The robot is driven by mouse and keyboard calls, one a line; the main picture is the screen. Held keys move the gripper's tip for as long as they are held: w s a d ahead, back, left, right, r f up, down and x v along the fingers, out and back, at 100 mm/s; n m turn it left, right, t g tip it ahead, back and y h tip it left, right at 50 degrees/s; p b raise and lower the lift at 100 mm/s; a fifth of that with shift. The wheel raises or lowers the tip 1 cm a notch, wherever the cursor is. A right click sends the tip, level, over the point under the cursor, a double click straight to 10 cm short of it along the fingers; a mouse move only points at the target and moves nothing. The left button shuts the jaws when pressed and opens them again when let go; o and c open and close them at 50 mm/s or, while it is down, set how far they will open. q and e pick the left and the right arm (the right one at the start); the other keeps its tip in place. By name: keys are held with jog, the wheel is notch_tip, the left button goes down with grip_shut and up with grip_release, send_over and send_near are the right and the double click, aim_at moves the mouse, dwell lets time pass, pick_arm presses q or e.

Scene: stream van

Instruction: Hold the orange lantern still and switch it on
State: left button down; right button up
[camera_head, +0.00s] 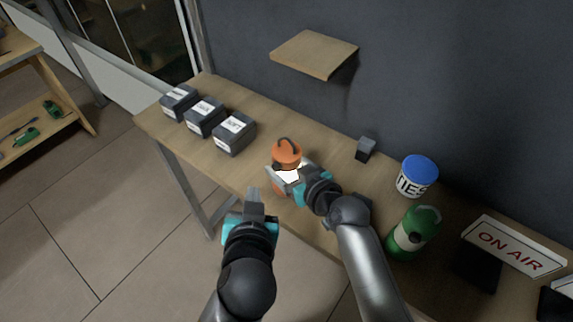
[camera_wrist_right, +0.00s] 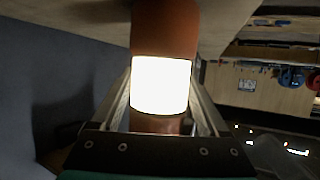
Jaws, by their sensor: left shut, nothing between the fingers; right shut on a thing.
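The orange lantern (camera_head: 287,150) stands on the wooden table, with a dark handle on its top. Its middle band glows bright white, and the glow fills the centre of the right wrist view (camera_wrist_right: 161,85). My right gripper (camera_head: 283,180) is shut around the lantern's body, with one finger on each side in the wrist view. My left gripper (camera_head: 254,200) is shut and empty, in front of the table edge and apart from the lantern, to its lower left. The lantern's lower part is partly hidden by my right gripper. I cannot make out its switch.
Three dark labelled boxes (camera_head: 234,133) stand left of the lantern on the table (camera_head: 222,87). To the right are a small grey block (camera_head: 366,148), a blue-lidded TIES tub (camera_head: 416,178), a green bottle (camera_head: 413,235) and an ON AIR sign (camera_head: 513,247). A wall shelf (camera_head: 314,53) hangs above.

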jog(key=o, duration=1.5)
pick_arm(q)
jog(key=shift+s+a, duration=0.3)
jog(key=shift+s, duration=0.15)
pick_arm(e)
jog(key=v, duration=1.2)
pick_arm(q)
jog(key=shift+s, duration=0.1)
pick_arm(e)
jog(key=shift+s+f, duration=0.1)
